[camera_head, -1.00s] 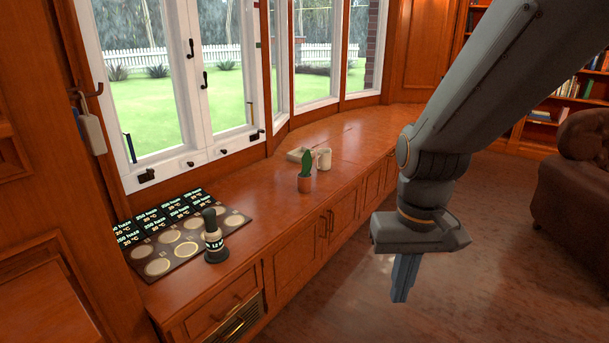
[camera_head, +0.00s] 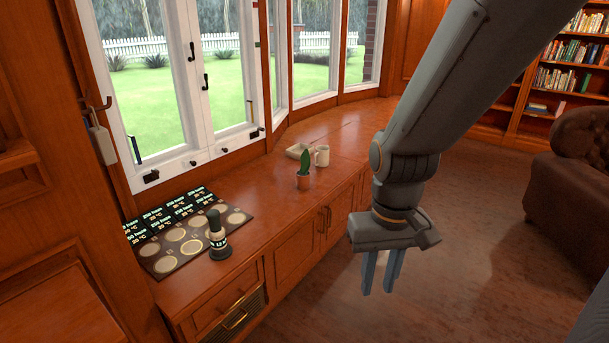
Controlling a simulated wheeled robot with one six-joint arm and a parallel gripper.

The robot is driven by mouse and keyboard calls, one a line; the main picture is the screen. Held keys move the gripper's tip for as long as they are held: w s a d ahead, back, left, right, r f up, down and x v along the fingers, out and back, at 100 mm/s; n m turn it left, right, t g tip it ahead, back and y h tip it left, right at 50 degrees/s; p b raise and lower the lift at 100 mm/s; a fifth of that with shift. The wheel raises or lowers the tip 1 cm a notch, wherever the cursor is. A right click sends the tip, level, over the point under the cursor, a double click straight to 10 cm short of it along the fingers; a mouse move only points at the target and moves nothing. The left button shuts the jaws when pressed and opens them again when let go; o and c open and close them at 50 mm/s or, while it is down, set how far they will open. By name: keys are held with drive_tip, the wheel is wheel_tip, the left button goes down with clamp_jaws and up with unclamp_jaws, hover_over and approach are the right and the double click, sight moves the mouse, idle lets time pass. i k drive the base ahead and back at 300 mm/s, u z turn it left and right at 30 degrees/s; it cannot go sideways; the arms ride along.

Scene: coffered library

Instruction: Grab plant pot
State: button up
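The plant pot (camera_head: 303,182) is a small terracotta pot with a green cactus-like plant (camera_head: 306,160) in it. It stands upright on the wooden counter near its front edge, in the middle of the view. My gripper (camera_head: 379,289) hangs to the right of the pot, over the floor in front of the counter, fingers pointing down. Its two grey-blue fingers show a narrow gap between them, with nothing held. The gripper is apart from the pot.
A white mug (camera_head: 322,156) and a shallow square tray (camera_head: 297,151) stand behind the pot. A brown leather armchair (camera_head: 565,200) is at the right. Windows line the back.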

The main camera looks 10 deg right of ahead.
sight(303, 176)
drive_tip(key=z, duration=0.9)
drive_tip(key=i, duration=3.2)
drive_tip(key=u, duration=1.85)
